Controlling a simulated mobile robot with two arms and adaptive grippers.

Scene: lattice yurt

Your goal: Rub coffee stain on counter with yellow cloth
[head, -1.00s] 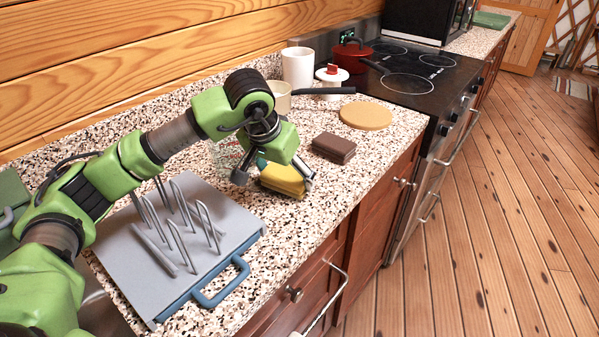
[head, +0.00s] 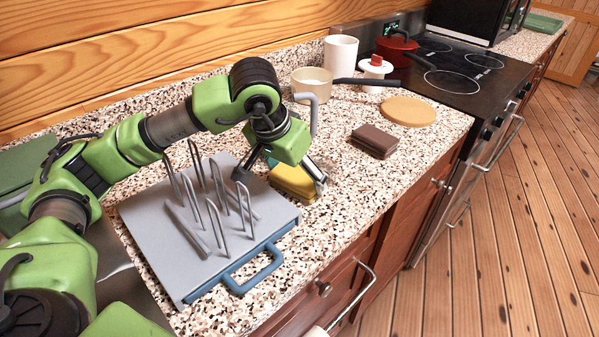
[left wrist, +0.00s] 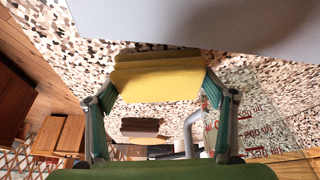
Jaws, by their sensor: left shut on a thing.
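The yellow cloth (head: 293,181) is a thick folded pad low over the speckled counter (head: 345,195), right of the dish rack. I cannot tell whether it touches the counter. My left gripper (head: 283,177) is shut on it, pointing down, one finger at each side. In the left wrist view the cloth (left wrist: 160,84) spans between the fingertips of the gripper (left wrist: 160,88). I cannot make out a coffee stain; the speckles, cloth and gripper may hide it. My right gripper is not in view.
A grey rack tray (head: 160,235) with upright wires stands left of the cloth. A brown folded block (head: 374,141), a round board (head: 408,111), a pan (head: 311,82), a white cup (head: 340,51) and a grey bent pipe (head: 314,115) stand around. Bare counter lies right of the cloth.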

